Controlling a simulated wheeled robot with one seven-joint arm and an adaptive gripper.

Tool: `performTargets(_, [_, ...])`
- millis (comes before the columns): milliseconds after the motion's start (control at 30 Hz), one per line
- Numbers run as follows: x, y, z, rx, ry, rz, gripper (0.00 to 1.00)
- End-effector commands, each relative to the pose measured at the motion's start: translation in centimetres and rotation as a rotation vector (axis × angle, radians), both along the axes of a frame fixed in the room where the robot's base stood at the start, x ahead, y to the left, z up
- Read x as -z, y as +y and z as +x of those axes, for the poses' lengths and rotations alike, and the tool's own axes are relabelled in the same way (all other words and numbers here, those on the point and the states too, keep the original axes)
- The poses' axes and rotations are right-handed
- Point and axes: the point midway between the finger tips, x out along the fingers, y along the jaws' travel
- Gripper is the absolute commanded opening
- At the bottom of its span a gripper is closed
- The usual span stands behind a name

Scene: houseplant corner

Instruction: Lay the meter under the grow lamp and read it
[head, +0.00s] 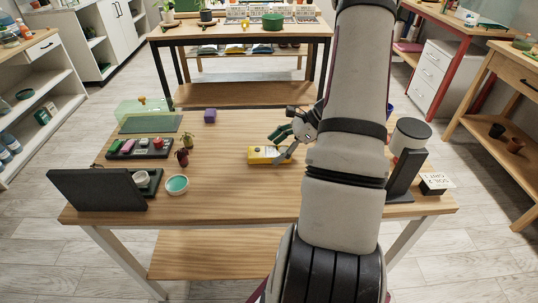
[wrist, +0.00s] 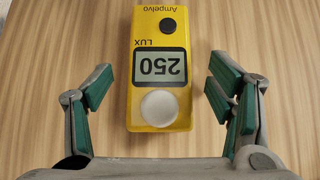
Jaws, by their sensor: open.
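The yellow meter (head: 262,156) lies flat on the wooden table near its middle. In the wrist view the meter (wrist: 160,45) is marked Ampelvo and LUX, with a white dome and a display reading 250, upside down in this view. My gripper (head: 287,146) is open over the meter; in the wrist view its green-padded fingers (wrist: 160,85) stand on either side of it, with gaps on both sides.
A small lettered block (head: 436,184) lies beside the stand. The front middle of the table (head: 235,195) is clear.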

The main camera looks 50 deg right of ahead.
Motion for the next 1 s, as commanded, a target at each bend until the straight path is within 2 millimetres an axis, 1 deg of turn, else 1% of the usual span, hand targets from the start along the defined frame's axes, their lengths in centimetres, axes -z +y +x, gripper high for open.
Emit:
performTargets(100, [0.38, 0.30, 0.32, 0.000, 0.000, 0.000, 0.75])
performTargets(300, [0.38, 0.29, 0.33, -0.001, 0.000, -0.001, 0.75])
performTargets(467, [0.37, 0.27, 0.32, 0.000, -0.001, -0.001, 0.39])
performTargets(500, [0.37, 0.27, 0.32, -0.001, 0.000, -0.001, 0.30])
performTargets(533, [0.37, 0.28, 0.32, -0.001, 0.000, -0.001, 0.23])
performTargets(567, [0.37, 0.28, 0.32, -0.001, 0.000, -0.001, 0.19])
performTargets(633, [0.36, 0.28, 0.33, -0.001, 0.000, -0.001, 0.19])
performTargets(667, [0.36, 0.28, 0.33, -0.001, 0.000, -0.001, 0.14])
performTargets(867, [0.27, 0.27, 0.32, -0.001, -0.001, -0.001, 0.14])
performTargets(1000, [-0.35, 0.26, 0.32, -0.001, -0.002, -0.002, 0.14])
